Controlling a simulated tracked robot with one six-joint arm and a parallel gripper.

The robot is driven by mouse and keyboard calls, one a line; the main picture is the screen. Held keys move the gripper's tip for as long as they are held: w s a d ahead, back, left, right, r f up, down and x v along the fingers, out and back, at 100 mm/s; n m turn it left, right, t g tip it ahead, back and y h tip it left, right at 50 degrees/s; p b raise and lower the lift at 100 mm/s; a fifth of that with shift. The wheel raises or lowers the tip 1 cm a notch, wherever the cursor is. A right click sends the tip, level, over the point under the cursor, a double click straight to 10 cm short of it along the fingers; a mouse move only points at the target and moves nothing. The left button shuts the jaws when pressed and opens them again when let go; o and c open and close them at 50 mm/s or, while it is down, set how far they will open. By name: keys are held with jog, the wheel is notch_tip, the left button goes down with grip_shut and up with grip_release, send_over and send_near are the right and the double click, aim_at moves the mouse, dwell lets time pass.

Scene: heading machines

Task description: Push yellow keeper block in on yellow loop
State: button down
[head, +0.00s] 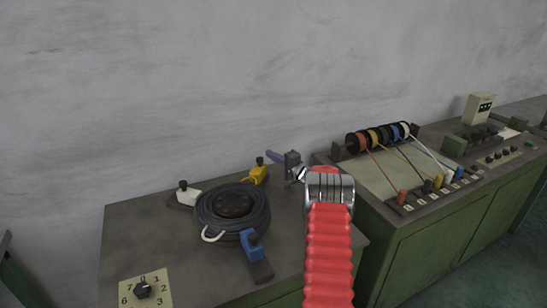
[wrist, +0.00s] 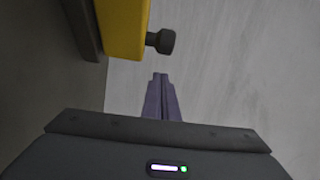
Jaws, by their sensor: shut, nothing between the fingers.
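The yellow keeper block (head: 258,174) with a black knob on top stands at the back right of the black cable coil (head: 233,211) in the head view. My gripper (head: 271,156), with purple fingers, is just right of the block in the head view. In the wrist view the fingers (wrist: 160,76) are shut and empty, tips a little short of the knob and apart from it. I cannot make out the yellow loop clearly.
A white block (head: 187,194) stands left of the coil and a blue block (head: 251,244) in front. A numbered dial (head: 142,290) is at the front left. A second green bench (head: 430,200) with coloured spools stands at right. The grey wall is behind.

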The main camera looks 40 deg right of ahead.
aim_at(258, 169)
jog(key=a, duration=0.1)
jog(key=s+a, duration=0.1)
jog(key=a, duration=0.1)
jog(key=shift+f, duration=0.1)
dwell(0.5)
jog(key=s+a, duration=0.1)
jog(key=a, duration=0.2)
jog(key=s+a, duration=0.1)
jog(key=a, duration=0.1)
jog(key=shift+s+a, duration=0.2)
jog(key=shift+s, duration=0.15)
